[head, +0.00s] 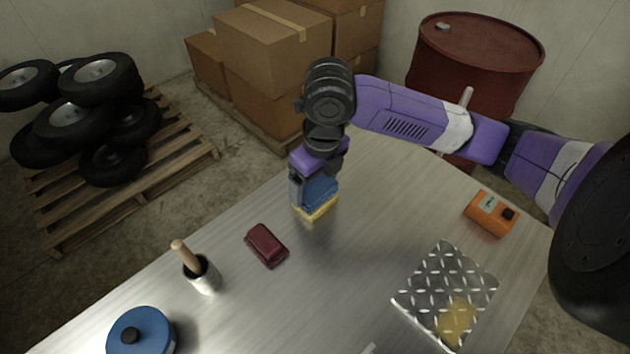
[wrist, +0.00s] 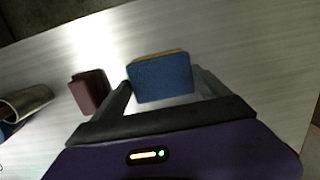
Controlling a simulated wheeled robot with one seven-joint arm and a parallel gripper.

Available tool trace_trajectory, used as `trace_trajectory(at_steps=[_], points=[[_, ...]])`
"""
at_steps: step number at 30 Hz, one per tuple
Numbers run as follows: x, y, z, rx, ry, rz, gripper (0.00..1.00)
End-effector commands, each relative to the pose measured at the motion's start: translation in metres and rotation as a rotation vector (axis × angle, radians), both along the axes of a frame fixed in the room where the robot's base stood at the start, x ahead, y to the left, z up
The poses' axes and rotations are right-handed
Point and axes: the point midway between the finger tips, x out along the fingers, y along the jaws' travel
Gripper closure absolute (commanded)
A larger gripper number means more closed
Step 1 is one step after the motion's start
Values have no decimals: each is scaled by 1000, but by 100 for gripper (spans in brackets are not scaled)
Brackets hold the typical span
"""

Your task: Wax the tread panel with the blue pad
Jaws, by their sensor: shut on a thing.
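The blue pad (head: 319,191) has a yellow layer on its underside and is between the fingers of my gripper (head: 313,187), at the far left part of the metal table. My gripper is shut on it; the pad also shows in the wrist view (wrist: 160,77) between both fingers (wrist: 162,88). I cannot tell whether the pad's yellow side touches the table. The tread panel (head: 436,284) is a silvery diamond-plate square lying at the front right of the table. A yellowish patch (head: 457,318) lies on its near right part.
A dark red block (head: 266,246) lies left of the pad. A metal cup (head: 203,275) with a wooden handle and a round blue tin (head: 141,332) stand at the front left. An orange device (head: 491,214) sits behind the panel. Bare tabletop (head: 340,275) separates pad and panel.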

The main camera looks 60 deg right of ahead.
Motion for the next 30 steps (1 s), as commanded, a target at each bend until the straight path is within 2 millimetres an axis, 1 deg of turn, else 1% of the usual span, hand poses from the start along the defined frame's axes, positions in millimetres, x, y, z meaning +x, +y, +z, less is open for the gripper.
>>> trace_trajectory(at_steps=[30], points=[[0,0,-8,0,0,0,47]])
